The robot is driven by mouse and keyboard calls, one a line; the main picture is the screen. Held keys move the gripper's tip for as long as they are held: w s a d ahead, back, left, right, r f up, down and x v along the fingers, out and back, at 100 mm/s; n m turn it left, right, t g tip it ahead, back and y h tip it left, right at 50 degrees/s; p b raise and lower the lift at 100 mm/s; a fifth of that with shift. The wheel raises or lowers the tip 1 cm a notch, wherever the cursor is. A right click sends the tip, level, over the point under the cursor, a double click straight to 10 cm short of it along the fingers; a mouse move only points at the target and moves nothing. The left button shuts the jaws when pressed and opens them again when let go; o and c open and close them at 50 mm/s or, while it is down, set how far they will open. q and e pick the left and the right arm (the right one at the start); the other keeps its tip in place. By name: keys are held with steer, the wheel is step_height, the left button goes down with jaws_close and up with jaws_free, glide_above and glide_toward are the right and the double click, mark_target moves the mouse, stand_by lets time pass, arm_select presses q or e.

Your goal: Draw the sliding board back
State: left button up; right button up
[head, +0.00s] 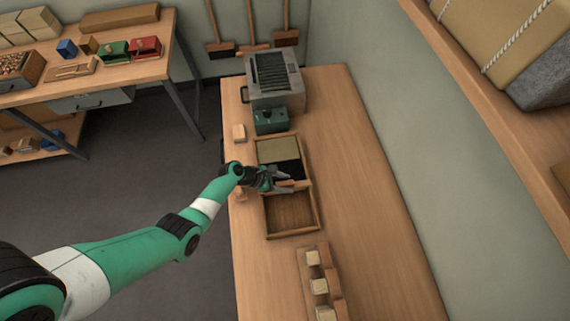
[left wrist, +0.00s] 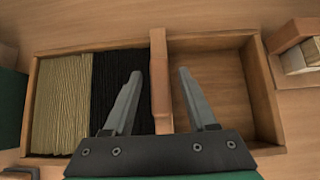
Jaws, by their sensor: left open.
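A wooden tray (head: 292,234) lies on the bench, with tan bristles (head: 279,149) and black bristles (head: 289,168) in its far part. The upright sliding board (left wrist: 160,82) crosses the tray beside the black bristles, and the tray's other part is empty. My left gripper (left wrist: 156,90) is open over the tray. In the left wrist view its two fingers stand on either side of the board, one over the black bristles and one over the empty part. I cannot tell if they touch the board. In the head view the gripper (head: 280,180) partly hides the board. My right gripper is not in view.
A grey machine (head: 275,82) with a green box (head: 270,120) stands beyond the tray. A wooden rack (head: 318,282) with pale blocks stands at the near end. The bench (head: 375,220) is clear to the right. A shelf overhangs at far right.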

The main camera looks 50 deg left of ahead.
arm_select(q)
jaws_close()
stand_by(1.3)
